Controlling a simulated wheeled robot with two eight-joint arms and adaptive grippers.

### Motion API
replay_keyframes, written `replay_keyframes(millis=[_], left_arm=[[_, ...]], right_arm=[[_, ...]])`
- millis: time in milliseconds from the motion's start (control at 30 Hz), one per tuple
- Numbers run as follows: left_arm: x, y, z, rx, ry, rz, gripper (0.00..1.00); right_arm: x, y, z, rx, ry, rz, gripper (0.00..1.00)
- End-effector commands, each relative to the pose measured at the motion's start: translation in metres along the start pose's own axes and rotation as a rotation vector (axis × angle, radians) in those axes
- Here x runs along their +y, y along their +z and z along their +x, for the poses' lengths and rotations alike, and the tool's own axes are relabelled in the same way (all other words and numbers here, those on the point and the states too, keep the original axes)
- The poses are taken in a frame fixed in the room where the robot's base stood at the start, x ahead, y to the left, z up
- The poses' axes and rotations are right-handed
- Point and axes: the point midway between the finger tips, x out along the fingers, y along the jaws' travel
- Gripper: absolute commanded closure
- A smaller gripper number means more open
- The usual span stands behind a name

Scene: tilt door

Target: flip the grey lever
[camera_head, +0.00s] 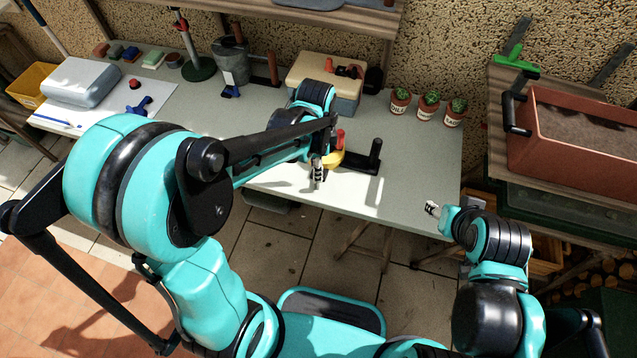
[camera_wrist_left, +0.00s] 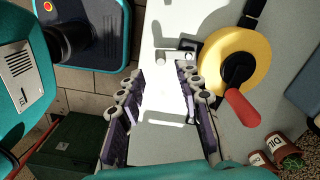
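No lever that is plainly grey stands out. A dark upright post (camera_head: 376,150) on a black base (camera_head: 362,162) stands near the table's front, and I cannot tell if it is the grey lever. Left of it is a yellow disc (camera_wrist_left: 212,62) with a red handle (camera_wrist_left: 241,107); the red handle also shows in the head view (camera_head: 340,138). My left gripper (camera_head: 317,178) is left of and in front of these. In the left wrist view its fingers (camera_wrist_left: 160,100) are apart with nothing held between them.
Three potted cacti (camera_head: 428,104) stand at the table's back right. A beige box (camera_head: 326,78) and a grey bucket (camera_head: 233,62) are at the back. A terracotta planter (camera_head: 580,150) is at the far right. The table's (camera_head: 425,160) right front is clear.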

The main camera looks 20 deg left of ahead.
Motion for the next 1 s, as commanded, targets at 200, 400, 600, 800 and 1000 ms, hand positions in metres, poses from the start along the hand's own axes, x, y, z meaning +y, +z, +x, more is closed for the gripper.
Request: replay_keyframes(millis=[200,400,600,800,1000], left_arm=[[0.0,0.0,0.04,0.001,-0.001,-0.002,0.65],[0.0,0.0,0.065,0.001,-0.001,-0.003,0.65],[0.0,0.0,0.071,0.001,-0.001,-0.004,0.65],[0.0,0.0,0.07,0.001,-0.001,-0.004,0.7],[0.0,0.0,0.07,0.001,-0.002,-0.004,1.0]], right_arm=[[0.0,0.011,0.016,0.0,0.0,0.0,0.53],[0.0,0.017,0.024,0.0,0.0,0.0,0.53],[0.0,0.018,0.025,0.0,0.0,0.0,0.53],[0.0,0.018,0.025,0.0,0.0,0.0,0.53],[0.0,0.018,0.025,0.0,0.0,0.0,0.53]])
